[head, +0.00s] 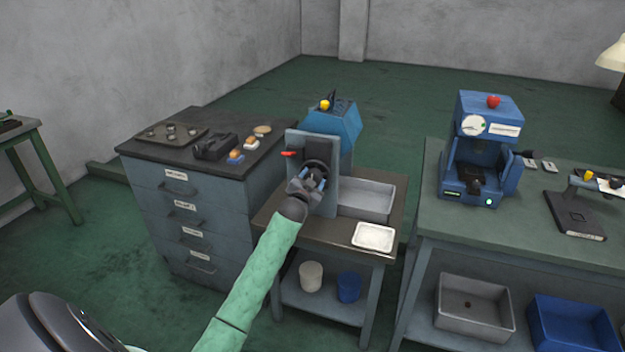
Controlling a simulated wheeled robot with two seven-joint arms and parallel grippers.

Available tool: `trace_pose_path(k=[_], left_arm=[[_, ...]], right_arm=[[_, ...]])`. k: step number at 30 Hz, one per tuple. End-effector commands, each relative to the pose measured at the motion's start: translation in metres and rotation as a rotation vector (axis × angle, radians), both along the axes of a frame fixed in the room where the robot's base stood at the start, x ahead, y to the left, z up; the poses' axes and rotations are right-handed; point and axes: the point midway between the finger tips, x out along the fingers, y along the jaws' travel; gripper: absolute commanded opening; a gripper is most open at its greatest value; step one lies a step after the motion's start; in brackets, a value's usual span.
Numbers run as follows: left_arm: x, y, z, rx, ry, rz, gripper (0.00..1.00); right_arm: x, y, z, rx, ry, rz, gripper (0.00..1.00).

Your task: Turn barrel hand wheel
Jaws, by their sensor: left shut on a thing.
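The barrel hand wheel (318,166) is a dark ring on the front of a grey upright plate (297,143), part of a blue-topped machine (333,124) on a small table in the middle of the head view. My left gripper (314,180) reaches up to it from below and is shut on the wheel's lower part. The gripper and wrist hide part of the wheel's lower rim. A red handle (289,154) sticks out left of the wheel. My right gripper is not in view.
A grey drawer cabinet (209,228) with tools on top stands close on the left. A grey bin (365,199) and a white tray (374,237) are right of the wheel. A green bench (520,232) with a blue press (482,150) stands at the right.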

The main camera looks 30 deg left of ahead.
Motion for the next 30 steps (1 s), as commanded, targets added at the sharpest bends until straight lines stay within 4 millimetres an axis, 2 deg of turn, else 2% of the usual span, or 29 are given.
trace_pose_path(k=[17,18,21,30], left_arm=[[0.0001,-0.0002,-0.0004,-0.035,-0.008,0.000,0.31],[0.0001,-0.0002,-0.0004,-0.035,-0.008,0.000,0.56],[0.0000,-0.0002,-0.0003,-0.035,-0.008,0.000,0.75],[-0.0007,-0.0003,-0.0004,-0.034,-0.008,0.000,0.75]], right_arm=[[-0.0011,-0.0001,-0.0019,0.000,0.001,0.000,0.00],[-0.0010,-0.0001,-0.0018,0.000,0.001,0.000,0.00],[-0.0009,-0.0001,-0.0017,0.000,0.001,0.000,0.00],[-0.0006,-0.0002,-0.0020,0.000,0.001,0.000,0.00]])
